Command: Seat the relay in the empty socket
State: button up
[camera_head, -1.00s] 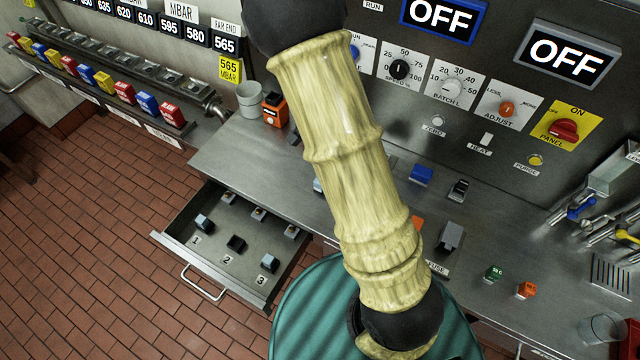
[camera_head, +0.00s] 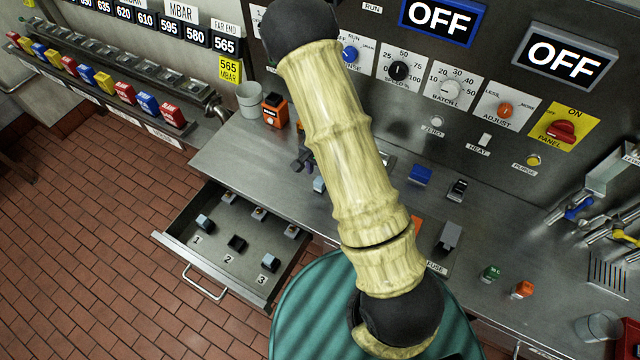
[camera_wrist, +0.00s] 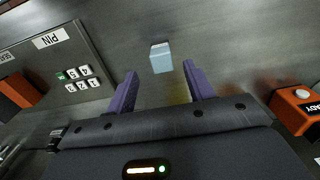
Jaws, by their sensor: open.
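A small pale blue-grey block, which looks like the relay (camera_wrist: 161,58), stands on the steel counter. In the head view the block (camera_head: 319,185) shows just left of my arm. My gripper (camera_wrist: 160,88) is open and empty, with its purple fingers spread to either side below the block in the wrist picture. The block lies beyond the fingertips, not between them. In the head view my gripper (camera_head: 304,163) is partly seen, low over the counter beside the block.
An orange device (camera_head: 275,110) and a grey cup (camera_head: 250,100) stand at the counter's back left. A panel marked PIN (camera_wrist: 65,75) is at left in the wrist view. Counter (camera_head: 500,240) right of my arm is partly clear.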

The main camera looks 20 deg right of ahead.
jog(key=shift+a+f+p, duration=0.15)
jog(key=shift+f+p, duration=0.6)
jog(key=shift+f, duration=1.75)
jog(key=c, duration=1.1)
